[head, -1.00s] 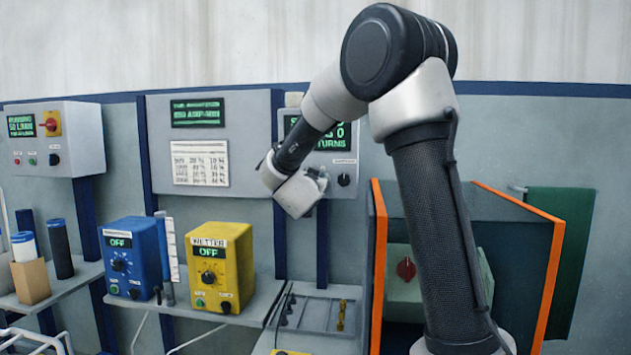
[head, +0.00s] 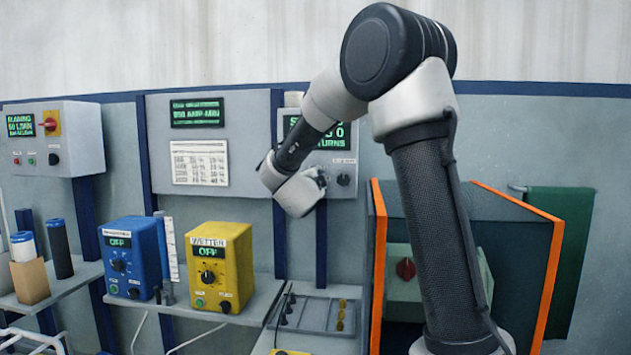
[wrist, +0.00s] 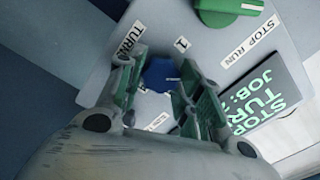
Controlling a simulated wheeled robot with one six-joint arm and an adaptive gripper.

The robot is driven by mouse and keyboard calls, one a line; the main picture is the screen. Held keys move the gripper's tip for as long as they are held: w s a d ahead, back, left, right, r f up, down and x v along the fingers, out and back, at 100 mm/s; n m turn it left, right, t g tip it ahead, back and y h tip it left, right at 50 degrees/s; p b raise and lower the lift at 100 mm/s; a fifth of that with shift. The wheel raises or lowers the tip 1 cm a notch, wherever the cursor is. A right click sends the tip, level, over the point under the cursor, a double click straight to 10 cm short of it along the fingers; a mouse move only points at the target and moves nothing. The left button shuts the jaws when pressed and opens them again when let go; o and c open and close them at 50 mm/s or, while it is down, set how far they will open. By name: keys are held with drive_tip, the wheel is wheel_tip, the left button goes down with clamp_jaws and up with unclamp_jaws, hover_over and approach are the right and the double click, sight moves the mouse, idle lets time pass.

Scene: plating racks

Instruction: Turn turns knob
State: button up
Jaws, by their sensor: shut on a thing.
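The blue turns knob (wrist: 160,72) is on a grey panel (wrist: 165,18), next to a "TURNS" label (wrist: 127,40). In the wrist view my gripper (wrist: 156,82) has one finger on each side of the knob and is shut on it. The fingers cover parts of the knob's sides. In the head view my gripper (head: 318,178) is against the lower part of the grey panel (head: 347,165) and hides the knob. The green display (wrist: 265,105) reads "STOP" and "TURNS" in part.
A green knob (wrist: 225,10) with a "STOP RUN" label sits close to the blue knob. A yellow box (head: 232,262) and a blue box (head: 118,280) stand on the shelf at lower left. An orange-edged enclosure (head: 500,215) is at the right.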

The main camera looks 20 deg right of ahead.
drive_tip(key=shift+f+m, duration=0.1)
drive_tip(key=shift+m, duration=0.5)
drive_tip(key=o, duration=1)
drive_tip(key=shift+s, duration=0.15)
drive_tip(key=v, duration=1.1)
drive_tip(key=shift+s+a, duration=0.25)
drive_tip(key=shift+s, duration=0.05)
